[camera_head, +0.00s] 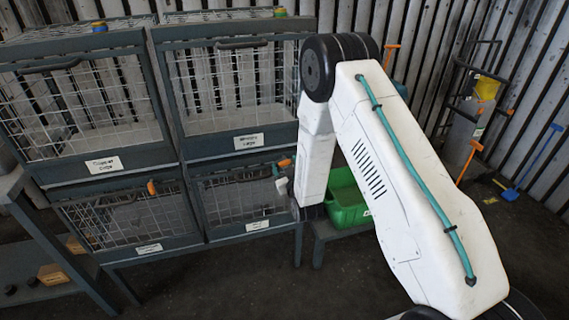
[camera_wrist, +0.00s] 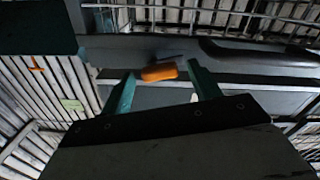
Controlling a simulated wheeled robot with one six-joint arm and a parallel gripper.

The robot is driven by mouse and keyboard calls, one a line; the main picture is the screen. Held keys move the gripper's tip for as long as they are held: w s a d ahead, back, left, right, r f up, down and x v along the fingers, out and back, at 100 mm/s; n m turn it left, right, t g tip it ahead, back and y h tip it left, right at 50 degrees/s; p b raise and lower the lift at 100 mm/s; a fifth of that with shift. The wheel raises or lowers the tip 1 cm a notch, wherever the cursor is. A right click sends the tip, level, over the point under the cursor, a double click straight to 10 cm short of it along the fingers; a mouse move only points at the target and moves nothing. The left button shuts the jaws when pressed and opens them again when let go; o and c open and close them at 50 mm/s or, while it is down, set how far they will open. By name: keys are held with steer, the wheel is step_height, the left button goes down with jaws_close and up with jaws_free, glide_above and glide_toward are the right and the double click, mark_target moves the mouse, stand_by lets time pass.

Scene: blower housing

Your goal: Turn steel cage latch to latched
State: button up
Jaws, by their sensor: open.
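An orange latch handle (camera_wrist: 160,72) shows in the wrist view, lying roughly level against a dark grey cage frame. My gripper (camera_wrist: 161,76) is open, with one teal finger on each side of the handle; I cannot tell whether either touches it. In the head view an orange latch handle (camera_head: 285,163) shows at the top edge of the lower right cage (camera_head: 240,196), beside my arm. Another orange handle (camera_head: 151,187) is on the lower left cage (camera_head: 130,219). The cage labels are too blurred to read surely, and my arm hides most of my gripper there.
Two upper mesh cages, left (camera_head: 88,105) and right (camera_head: 231,84), stand above the lower ones. A green bin (camera_head: 345,206) sits on a low stand right of the cages, behind my arm. A hand truck (camera_head: 470,110) stands at the right wall. Floor in front is clear.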

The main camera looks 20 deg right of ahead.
steer(key=s, duration=0.6)
steer(key=shift+w, duration=3.15)
steer(key=c, duration=1)
